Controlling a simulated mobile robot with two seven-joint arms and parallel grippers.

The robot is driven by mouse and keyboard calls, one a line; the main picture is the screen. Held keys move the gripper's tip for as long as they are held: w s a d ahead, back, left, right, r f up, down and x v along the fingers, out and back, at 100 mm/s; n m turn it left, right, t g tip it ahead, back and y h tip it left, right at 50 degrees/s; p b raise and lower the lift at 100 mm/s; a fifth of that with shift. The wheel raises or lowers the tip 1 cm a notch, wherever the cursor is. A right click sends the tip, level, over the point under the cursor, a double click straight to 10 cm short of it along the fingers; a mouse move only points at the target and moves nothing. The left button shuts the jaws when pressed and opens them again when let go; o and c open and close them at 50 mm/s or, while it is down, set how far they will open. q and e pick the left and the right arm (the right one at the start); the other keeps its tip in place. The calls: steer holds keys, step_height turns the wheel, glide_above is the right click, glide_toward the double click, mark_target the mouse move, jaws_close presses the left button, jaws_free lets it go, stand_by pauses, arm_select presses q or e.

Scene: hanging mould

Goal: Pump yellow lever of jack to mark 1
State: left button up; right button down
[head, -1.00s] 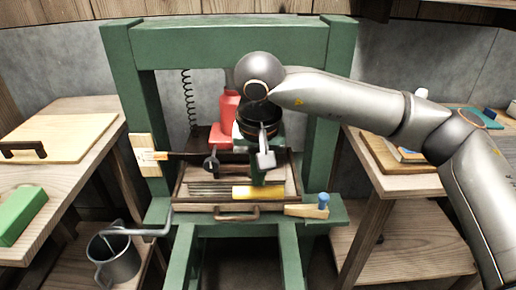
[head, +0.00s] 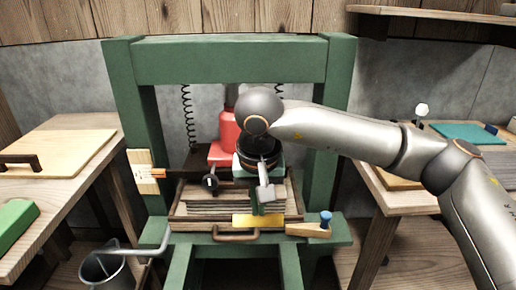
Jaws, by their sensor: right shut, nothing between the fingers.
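The red jack (head: 222,146) stands inside the green press frame, partly hidden by my right arm. A flat yellow bar (head: 244,220), apparently the lever's end, lies low in front of the tray. My right gripper (head: 265,195) points down in front of the jack, shut and empty. Its tip is just above or against the yellow bar; contact cannot be told. A pale scale plate (head: 143,181) with an orange-tipped pointer (head: 158,173) is on the left post; its marks are too small to read. My left gripper is out of view.
A wooden tray (head: 178,213) with stacked sheets and a brown handle sits in the press. A wooden block with a blue knob (head: 325,218) is at right. A grey bucket (head: 103,271) stands lower left. Wooden tables flank the frame.

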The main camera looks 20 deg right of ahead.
arm_select(q)
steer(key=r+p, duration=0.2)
steer(key=p, duration=0.2)
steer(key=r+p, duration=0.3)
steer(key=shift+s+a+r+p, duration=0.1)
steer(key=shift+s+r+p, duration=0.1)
steer(key=shift+p, duration=0.15)
arm_select(e)
step_height(320, 180, up, 11)
steer(key=shift+r, duration=0.2)
steer(key=shift+f, duration=0.1)
step_height(320, 180, down, 7)
steer(key=b, duration=0.5)
steer(key=shift+f+b, duration=0.2)
steer(key=shift+b, duration=0.15)
steer(key=shift+r+p, duration=0.35)
steer(key=shift+r, duration=0.05)
arm_select(q)
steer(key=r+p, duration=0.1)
steer(key=p, duration=0.4)
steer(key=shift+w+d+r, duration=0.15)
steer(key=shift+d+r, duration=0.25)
arm_select(e)
step_height(320, 180, up, 7)
steer(key=shift+f, duration=0.1)
